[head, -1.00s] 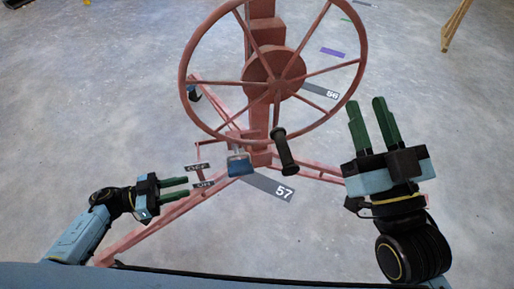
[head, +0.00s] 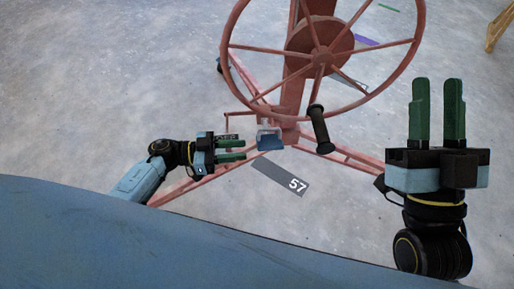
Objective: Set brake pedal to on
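The blue pedal (head: 269,138) with a pale metal bracket sits low at the foot of the red panel lift (head: 291,88). A small dark label (head: 226,135) is left of the pedal, partly hidden by my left gripper; its text is hard to read now. My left gripper (head: 245,150) is open and empty, its green fingers pointing right toward the pedal, with a small gap in the picture. Whether the fingers are at the pedal's height I cannot tell. My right gripper (head: 437,85) is open and empty, fingers pointing up the picture, right of the large red wheel (head: 230,47).
A black handle (head: 319,128) sticks out from the wheel between pedal and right gripper. Red base legs (head: 340,158) spread over the grey floor. A floor marker "57" (head: 280,178) lies in front. A wooden stand (head: 497,30) is at the far right.

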